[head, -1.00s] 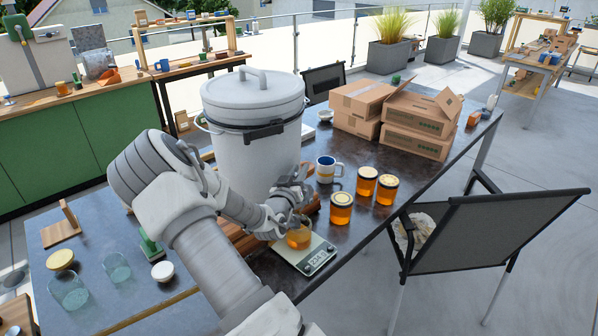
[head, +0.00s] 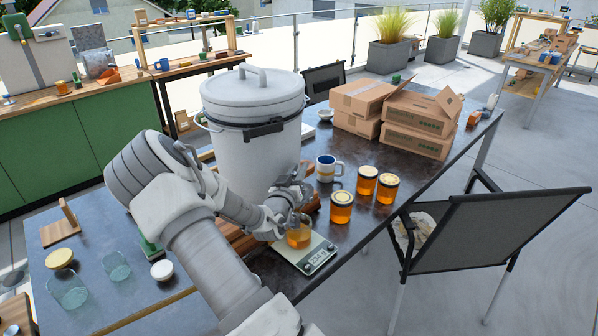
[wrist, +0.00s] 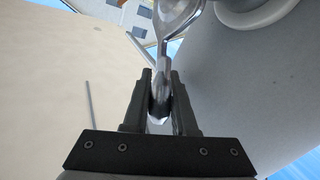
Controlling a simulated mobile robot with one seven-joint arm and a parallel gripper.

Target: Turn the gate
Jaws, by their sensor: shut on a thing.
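A large pale grey lidded honey tank (head: 252,150) stands on the dark table. Its metal gate (head: 290,190) is low on the tank's front right and partly hidden by my arm. In the wrist view the gate's metal handle (wrist: 172,22) comes down between my fingers. My gripper (wrist: 160,95) is shut on the gate handle; it also shows in the head view (head: 283,212) beside the tank. A jar with amber honey (head: 299,236) stands below the gate on a scale (head: 306,254) whose display seems to read 234 g.
Cardboard boxes (head: 418,125) are farther back. Empty glass jars (head: 116,267) and a small white lid (head: 162,270) are at the left. A black chair (head: 490,230) stands at the right.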

